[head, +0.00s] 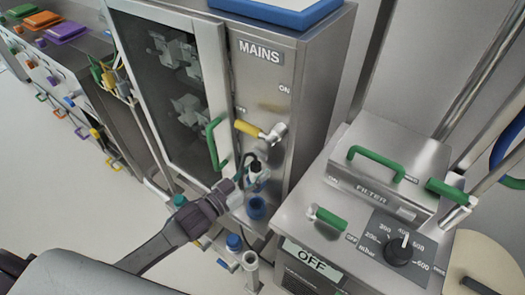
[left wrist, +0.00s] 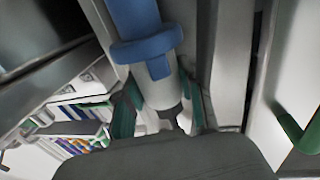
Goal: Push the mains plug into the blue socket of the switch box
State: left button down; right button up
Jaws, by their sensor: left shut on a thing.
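The switch box (head: 262,75), a tall steel cabinet lettered MAINS, stands at the middle of the head view. Its blue socket (head: 257,208) is low on the front, with the opening facing up. My left gripper (head: 250,178) is shut on the mains plug (head: 258,172) just above the socket. In the left wrist view, the plug (left wrist: 152,50) has a blue end with a wider blue collar and a pale grey body. The body is between the two fingers (left wrist: 165,112). The plug appears apart from the socket by a small gap; exact alignment is unclear. My right gripper is not seen.
A green door handle (head: 217,142) and a yellow-grip lever (head: 258,130) stick out near my left gripper. Blue-capped piping (head: 235,243) is below the socket. Open floor lies at left.

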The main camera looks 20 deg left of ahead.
pick_arm(q)
jog(key=shift+a, duration=0.1)
jog(key=shift+f, duration=0.1)
notch_tip(320, 180, down, 5)
jog(key=b, duration=0.5)
jog(key=shift+f+b, duration=0.1)
jog(key=shift+b, duration=0.2)
jog(key=shift+r+p, duration=0.45)
jog(key=shift+p, duration=0.15)
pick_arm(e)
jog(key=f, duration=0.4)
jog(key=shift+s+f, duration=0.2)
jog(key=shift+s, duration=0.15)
pick_arm(q)
jog(key=shift+f, duration=0.15)
jog(key=shift+f+b, duration=1.1)
jog(key=shift+f, duration=0.4)
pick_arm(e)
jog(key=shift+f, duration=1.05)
pick_arm(q)
jog(key=shift+f, duration=0.1)
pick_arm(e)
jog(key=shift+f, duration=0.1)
